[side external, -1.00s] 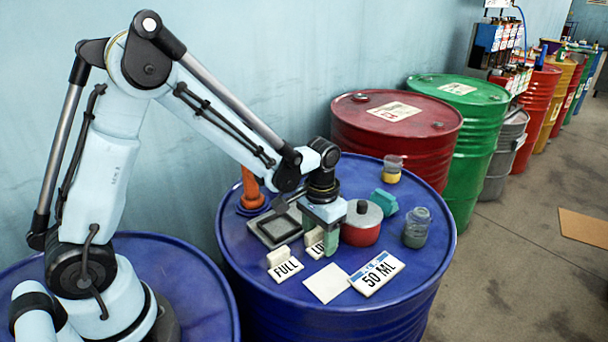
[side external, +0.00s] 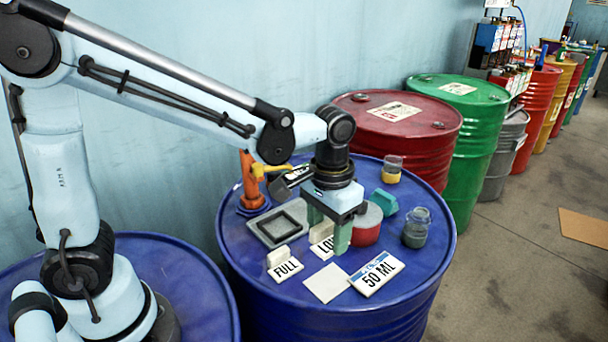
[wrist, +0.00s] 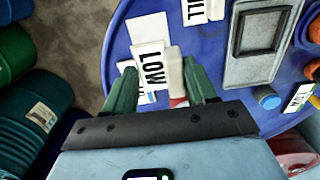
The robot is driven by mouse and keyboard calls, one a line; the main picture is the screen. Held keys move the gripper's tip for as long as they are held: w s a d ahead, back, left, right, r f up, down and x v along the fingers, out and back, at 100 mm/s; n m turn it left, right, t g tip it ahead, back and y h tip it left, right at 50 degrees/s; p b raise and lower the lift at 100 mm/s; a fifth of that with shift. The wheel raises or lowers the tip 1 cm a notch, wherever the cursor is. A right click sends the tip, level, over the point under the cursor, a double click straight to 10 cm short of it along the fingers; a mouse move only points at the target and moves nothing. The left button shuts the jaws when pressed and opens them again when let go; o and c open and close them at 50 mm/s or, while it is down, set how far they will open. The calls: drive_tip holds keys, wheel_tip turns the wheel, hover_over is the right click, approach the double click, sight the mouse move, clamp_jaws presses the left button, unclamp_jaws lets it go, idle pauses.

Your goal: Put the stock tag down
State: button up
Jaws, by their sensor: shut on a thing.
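The stock tag marked LOW (side external: 323,251) is a white tag with a pale upright grip block. It is at the drum's middle, between the green fingers of my gripper (side external: 329,228). My gripper is shut on its grip block. In the wrist view the LOW face (wrist: 150,68) and the block show between the fingers (wrist: 161,88). The tag is at or just above the drum top; I cannot tell whether it touches. A similar FULL tag (side external: 286,269) stands to its left. A blank white square (side external: 326,283) lies just in front.
An orange fitting (side external: 250,180) stands behind.

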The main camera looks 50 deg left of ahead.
sight(331, 248)
drive_tip(key=s+d+r, duration=0.2)
drive_tip(key=d, duration=0.1)
drive_tip(key=shift+s+d, duration=0.2)
drive_tip(key=s+d+n, duration=0.4)
drive_tip(key=s+d, duration=0.2)
drive_tip(key=shift+n, duration=0.3)
drive_tip(key=w+a+f, duration=0.4)
drive_tip(key=w+a, duration=0.1)
drive_tip(key=w+a+f, duration=0.2)
drive_tip(key=w+a, duration=0.1)
drive_tip(key=shift+f, duration=2.2)
drive_tip(key=shift+f, duration=0.1)
drive_tip(key=o, duration=1)
drive_tip(key=shift+o, duration=0.2)
